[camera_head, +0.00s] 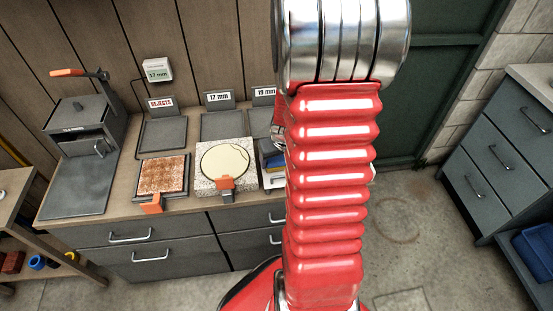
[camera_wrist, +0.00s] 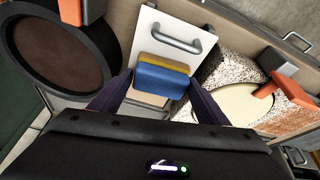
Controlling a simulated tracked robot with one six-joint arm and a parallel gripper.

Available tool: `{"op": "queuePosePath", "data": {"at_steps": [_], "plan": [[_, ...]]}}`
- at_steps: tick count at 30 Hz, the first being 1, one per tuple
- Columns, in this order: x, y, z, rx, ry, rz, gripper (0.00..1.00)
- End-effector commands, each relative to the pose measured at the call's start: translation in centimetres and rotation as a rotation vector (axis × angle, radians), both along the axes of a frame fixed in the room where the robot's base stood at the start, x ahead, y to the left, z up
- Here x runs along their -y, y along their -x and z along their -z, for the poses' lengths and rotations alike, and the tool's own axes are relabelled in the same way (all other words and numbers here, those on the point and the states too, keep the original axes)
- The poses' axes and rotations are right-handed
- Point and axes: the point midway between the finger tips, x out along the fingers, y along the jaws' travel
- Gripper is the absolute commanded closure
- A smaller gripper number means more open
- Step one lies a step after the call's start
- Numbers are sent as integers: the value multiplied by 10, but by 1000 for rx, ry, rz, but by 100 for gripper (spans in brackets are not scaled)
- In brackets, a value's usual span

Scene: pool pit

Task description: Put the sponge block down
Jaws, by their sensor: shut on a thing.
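The sponge block (camera_wrist: 162,79) is blue with a yellow layer and shows in the middle of the wrist view. My gripper (camera_wrist: 160,76) has one dark finger at each side of it and is shut on it. Behind the block is a white panel (camera_wrist: 150,28) with a grey bar handle; I cannot tell whether the block touches it. A tan piece shows just below the block, partly hidden. In the head view my red arm hides the gripper. A small blue and yellow patch shows beside the arm; I cannot tell whether it is the block.
A speckled block (camera_head: 208,187) with a cream disc and orange clip stands on the worktop (camera_head: 120,207). Left of it are a reddish-brown tile (camera_head: 163,174) and a grey press (camera_head: 85,122). Trays labelled REJECTS (camera_head: 163,134) and 17 mm stand behind. A black round vessel (camera_wrist: 105,25) is close left.

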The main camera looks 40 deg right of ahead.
Motion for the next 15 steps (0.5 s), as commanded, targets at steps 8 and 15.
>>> {"op": "queuePosePath", "data": {"at_steps": [8, 15], "plan": [[0, 0, 2, 0, 0, 1, 21], [0, 0, 1, 0, -1, 0, 11]]}}
